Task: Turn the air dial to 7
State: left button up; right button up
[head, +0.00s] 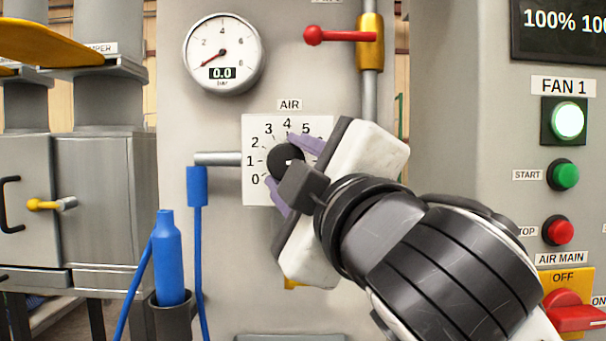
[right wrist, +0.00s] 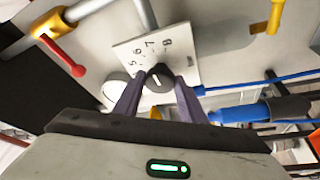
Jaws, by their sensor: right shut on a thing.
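The black air dial (head: 285,159) sits on a white plate (head: 258,138) marked AIR, with numbers around it. Numbers 0 to 5 show in the head view; my right gripper covers the plate's right side. In the right wrist view the dial (right wrist: 159,77) is between the purple fingers, and numbers 5 to 8 show beyond it. My right gripper (head: 288,170) is shut on the dial. The dial has a pale mark, but I cannot tell clearly which number it points to. My left gripper is not in view.
A round gauge (head: 223,54) above left reads 0.0. A red-handled valve (head: 340,35) is above right. A blue tool (head: 168,258) stands in a holder at lower left. Fan buttons (head: 562,175) and a red AIR MAIN switch (head: 572,310) are at the right.

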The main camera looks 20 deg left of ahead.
dwell(0.5)
jog(key=o, duration=1)
jog(key=shift+s, duration=0.1)
jog(key=v, duration=1)
jog(key=shift+f, duration=0.1)
